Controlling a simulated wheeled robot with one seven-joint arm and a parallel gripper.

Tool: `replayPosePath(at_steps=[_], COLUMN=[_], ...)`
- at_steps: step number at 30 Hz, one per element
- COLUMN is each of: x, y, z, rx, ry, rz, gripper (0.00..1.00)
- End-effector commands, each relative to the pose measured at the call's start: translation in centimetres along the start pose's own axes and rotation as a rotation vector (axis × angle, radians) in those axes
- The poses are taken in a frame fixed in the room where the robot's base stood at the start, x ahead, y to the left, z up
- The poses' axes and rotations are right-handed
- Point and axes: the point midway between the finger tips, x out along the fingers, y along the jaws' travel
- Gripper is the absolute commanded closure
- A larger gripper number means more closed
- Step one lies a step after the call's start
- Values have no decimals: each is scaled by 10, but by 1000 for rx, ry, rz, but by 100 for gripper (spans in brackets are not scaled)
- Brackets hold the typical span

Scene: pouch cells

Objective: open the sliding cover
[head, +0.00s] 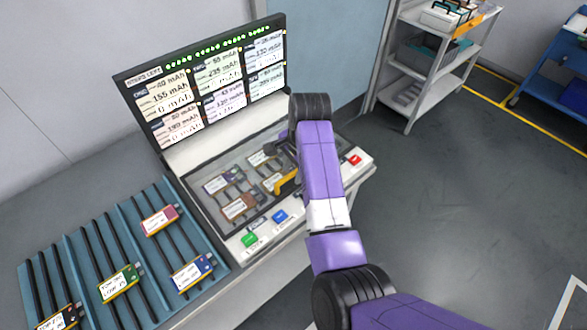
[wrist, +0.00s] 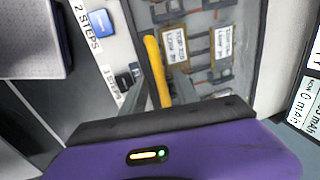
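The sliding cover (head: 268,205) is a dark-framed clear panel on the white machine, and several labelled pouch cells (head: 238,206) show in the bay there. How far the cover reaches is hard to tell. Its yellow handle (head: 287,182) is partly hidden by my arm in the head view. In the wrist view the yellow handle (wrist: 152,55) runs lengthwise between the two grey fingers of my gripper (wrist: 160,82). The fingers are close on either side of it; whether they touch it cannot be told.
Green (head: 249,240), blue (head: 280,216) and red (head: 354,160) buttons line the machine's front edge. A display (head: 205,80) stands behind the bay. A blue rack (head: 85,250) with several cells lies at left. A shelf cart (head: 435,75) stands at back right; the floor at right is open.

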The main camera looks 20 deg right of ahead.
Motion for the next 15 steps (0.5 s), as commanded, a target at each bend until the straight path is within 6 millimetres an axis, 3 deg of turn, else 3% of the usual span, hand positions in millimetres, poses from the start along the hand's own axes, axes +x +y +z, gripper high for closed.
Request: replayPosePath(at_steps=[4, 9, 15], x=[0, 0, 0], y=[0, 0, 0], z=[0, 0, 0], rx=[0, 0, 0], ry=[0, 0, 0], rz=[0, 0, 0], gripper=[66, 99, 100])
